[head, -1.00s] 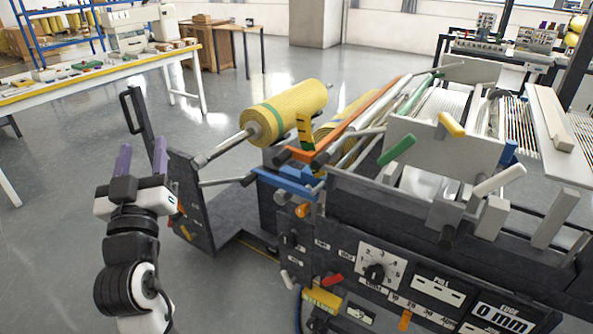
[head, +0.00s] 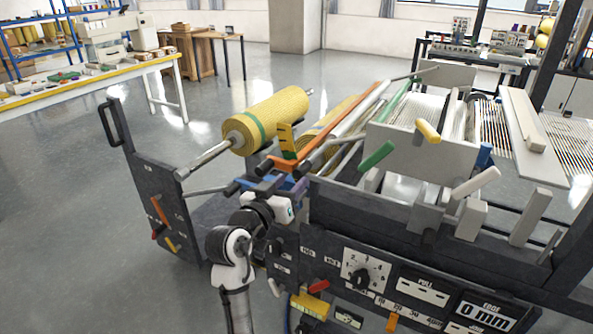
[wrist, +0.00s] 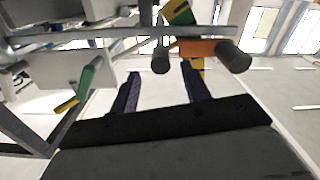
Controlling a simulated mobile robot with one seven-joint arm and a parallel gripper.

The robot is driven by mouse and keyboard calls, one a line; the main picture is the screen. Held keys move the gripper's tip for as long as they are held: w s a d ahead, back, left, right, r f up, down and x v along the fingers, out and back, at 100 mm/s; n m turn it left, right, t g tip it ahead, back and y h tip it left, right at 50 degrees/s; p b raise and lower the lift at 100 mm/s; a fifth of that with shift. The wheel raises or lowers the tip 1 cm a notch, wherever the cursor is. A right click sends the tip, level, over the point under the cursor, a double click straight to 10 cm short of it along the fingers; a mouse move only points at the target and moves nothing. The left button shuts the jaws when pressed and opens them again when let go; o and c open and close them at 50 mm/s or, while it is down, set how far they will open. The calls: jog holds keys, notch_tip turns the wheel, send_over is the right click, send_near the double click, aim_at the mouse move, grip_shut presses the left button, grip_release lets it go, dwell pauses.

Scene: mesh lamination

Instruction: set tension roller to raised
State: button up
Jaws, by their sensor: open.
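An orange bar (head: 345,121) slopes over the front rollers beside a pale roller (head: 350,125); which part is the tension roller I cannot tell for sure. The orange bar's end (wrist: 197,48) with dark knobs also shows in the wrist view, beyond my fingers. My gripper (head: 299,187) is just under the orange bar's lower end in the head view. In the wrist view my gripper (wrist: 161,82) has its purple fingers apart, with nothing between them.
A yellow mesh roll (head: 264,118) sits on a shaft left of the orange bar. A green handle (head: 377,155) and a yellow handle (head: 428,131) stand to the right. The control panel (head: 375,275) is below. Open floor lies at the left.

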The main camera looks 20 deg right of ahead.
aim_at(298, 174)
jog(key=shift+p+x, duration=0.35)
jog(key=shift+x, duration=1.55)
grip_shut()
